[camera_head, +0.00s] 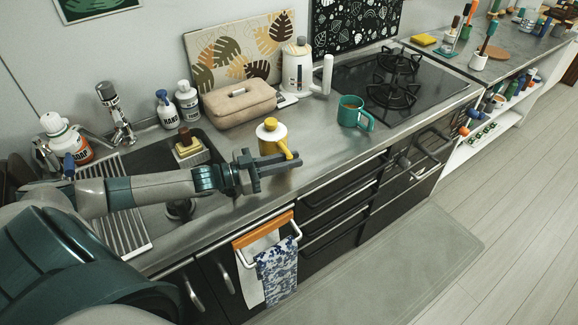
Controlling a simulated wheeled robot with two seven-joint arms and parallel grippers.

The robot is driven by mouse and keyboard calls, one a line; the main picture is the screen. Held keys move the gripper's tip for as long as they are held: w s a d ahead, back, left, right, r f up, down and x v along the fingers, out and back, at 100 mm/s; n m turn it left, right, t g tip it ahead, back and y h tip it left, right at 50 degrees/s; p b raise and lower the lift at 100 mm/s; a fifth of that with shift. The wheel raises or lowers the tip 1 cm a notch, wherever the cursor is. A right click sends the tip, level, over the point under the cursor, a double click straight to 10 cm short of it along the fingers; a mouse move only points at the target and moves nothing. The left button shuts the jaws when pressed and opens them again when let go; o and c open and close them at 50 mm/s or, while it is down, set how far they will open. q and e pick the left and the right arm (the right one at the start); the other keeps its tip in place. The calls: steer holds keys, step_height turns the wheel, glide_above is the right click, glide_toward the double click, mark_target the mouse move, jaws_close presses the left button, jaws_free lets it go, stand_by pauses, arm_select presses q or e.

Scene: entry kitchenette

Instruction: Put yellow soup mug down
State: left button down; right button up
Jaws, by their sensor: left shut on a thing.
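The yellow soup mug (271,138), with a yellow lid and a yellow handle on its right, is upright over the counter (325,150), right of the sink. My left gripper (284,160) reaches in from the left and is shut on the mug at its near, handle side. The fingers cover the mug's lower part, so I cannot tell whether its base touches the counter. My right gripper is not in view.
A green mug (350,111) stands to the right, before the black stove (400,85). The sink (212,165) lies left. Bare counter separates the two mugs.

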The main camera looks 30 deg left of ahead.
arm_select(q)
steer(key=shift+w+f+p, duration=0.1)
steer(key=shift+f+p, duration=0.45)
steer(key=shift+f, duration=0.6)
steer(key=shift+f, duration=0.15)
steer(key=c, duration=1.9)
jaws_free()
steer(key=shift+f, duration=0.1)
steer(key=shift+o, duration=1.1)
